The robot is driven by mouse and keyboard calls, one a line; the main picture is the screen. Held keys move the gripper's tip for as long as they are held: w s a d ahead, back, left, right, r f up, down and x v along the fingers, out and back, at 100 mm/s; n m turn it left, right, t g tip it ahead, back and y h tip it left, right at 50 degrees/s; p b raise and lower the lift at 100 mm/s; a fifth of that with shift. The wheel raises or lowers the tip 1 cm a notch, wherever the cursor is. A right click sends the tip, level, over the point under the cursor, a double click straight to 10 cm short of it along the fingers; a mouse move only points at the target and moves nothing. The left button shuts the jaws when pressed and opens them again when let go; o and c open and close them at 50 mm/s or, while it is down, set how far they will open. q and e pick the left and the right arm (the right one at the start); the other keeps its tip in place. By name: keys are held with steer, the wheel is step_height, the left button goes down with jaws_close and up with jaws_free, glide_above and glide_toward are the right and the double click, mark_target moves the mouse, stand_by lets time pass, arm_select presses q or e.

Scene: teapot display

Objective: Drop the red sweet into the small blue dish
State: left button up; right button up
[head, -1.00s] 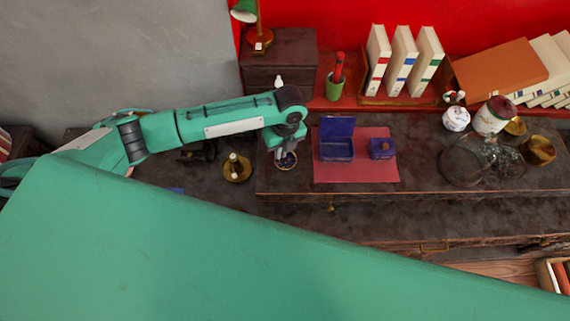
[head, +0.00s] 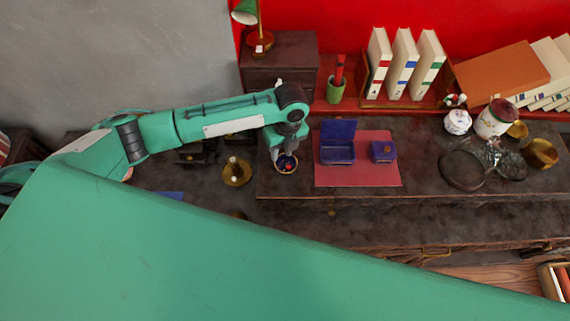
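My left gripper (head: 284,150) points down at the front of the dark cabinet top, right over a small round dish. The dish (head: 286,169) has a pale rim and a dark blue inside, partly covered by the gripper. A small reddish spot shows in the dish, just under the fingers; it may be the red sweet, but it is too small to be sure. I cannot make out whether the fingers are open or shut. My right gripper is not in view.
Right of the gripper, an open blue box (head: 338,155) and a small blue box (head: 382,152) with an orange-brown knob stand on a red mat (head: 357,178). A brass candle holder (head: 237,173) stands to the left. Glassware (head: 463,170) and jars crowd the right.

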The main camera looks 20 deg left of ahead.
mark_target(287, 162)
arm_select(q)
step_height(287, 162, up, 12)
steer(key=w+d+b, duration=0.1)
steer(key=b, duration=0.1)
steer(key=shift+f, duration=0.2)
stand_by(0.3)
